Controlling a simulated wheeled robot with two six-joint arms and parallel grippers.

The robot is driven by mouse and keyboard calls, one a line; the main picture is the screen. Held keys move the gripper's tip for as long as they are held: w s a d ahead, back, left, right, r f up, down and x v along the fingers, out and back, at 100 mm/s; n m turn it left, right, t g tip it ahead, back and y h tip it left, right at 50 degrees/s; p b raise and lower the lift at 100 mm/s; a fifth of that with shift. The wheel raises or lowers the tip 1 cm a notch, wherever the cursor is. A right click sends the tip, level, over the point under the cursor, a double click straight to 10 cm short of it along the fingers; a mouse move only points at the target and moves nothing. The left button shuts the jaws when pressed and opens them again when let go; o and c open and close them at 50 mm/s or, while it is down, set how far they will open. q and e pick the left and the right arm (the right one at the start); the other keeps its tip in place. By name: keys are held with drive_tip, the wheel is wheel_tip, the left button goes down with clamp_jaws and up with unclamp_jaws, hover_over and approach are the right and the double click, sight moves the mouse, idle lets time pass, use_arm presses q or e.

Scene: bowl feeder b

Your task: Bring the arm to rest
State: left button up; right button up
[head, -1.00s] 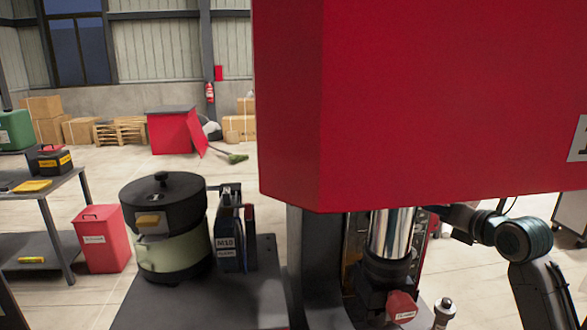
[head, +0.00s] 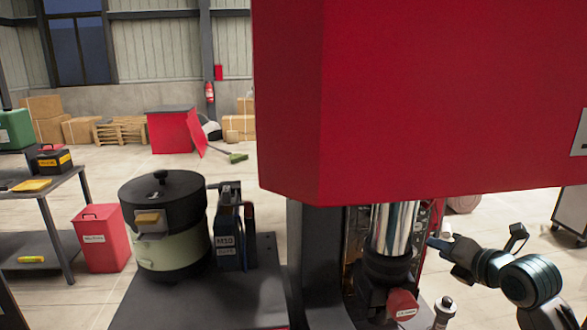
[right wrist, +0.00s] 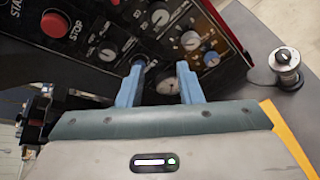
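My right arm comes in from the right in the head view. Its gripper (head: 438,243) is beside the steel cylinder of the red machine (head: 400,95), with blue fingertips pointing left. In the right wrist view the two blue fingers (right wrist: 160,80) stand apart with nothing between them. Beyond them is a dark control panel (right wrist: 165,35) with knobs and a red stop button (right wrist: 55,23). Whether the fingers touch the panel I cannot tell. My left gripper is not in view.
A bowl feeder (head: 172,245) with a black lid stands on a dark table (head: 235,300) at left. A blue M10 box (head: 228,250) is beside it. A small metal post with a knob (head: 444,307) stands near my right arm.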

drive_tip(key=s+a+f+m+g+h, duration=0.1)
drive_tip(key=s+a+f+m+g, duration=0.1)
drive_tip(key=s+f+m, duration=0.65)
drive_tip(key=s+a+f+m+g+h, duration=0.1)
drive_tip(key=s+a+f+m+g, duration=0.15)
drive_tip(key=s+f+m, duration=0.65)
drive_tip(key=s+f+m+g+h, duration=0.1)
drive_tip(key=s+f+m+g, duration=0.2)
drive_tip(key=s+f+m, duration=0.55)
drive_tip(key=s+f+m+g+h, duration=0.1)
drive_tip(key=s+f+m+g, duration=0.3)
drive_tip(key=s, duration=0.8)
wheel_tip(320, 180, down, 34)
drive_tip(key=w+d+b, duration=0.1)
drive_tip(key=d+b, duration=0.1)
drive_tip(key=b, duration=0.1)
drive_tip(key=s+d+f+b, duration=0.1)
drive_tip(key=s+f+b, duration=0.1)
drive_tip(key=s+f, duration=1.6)
wheel_tip(320, 180, down, 4)
drive_tip(key=shift+s+d+f+g, duration=0.15)
drive_tip(key=shift+s+g, duration=0.2)
drive_tip(key=shift+g, duration=0.1)
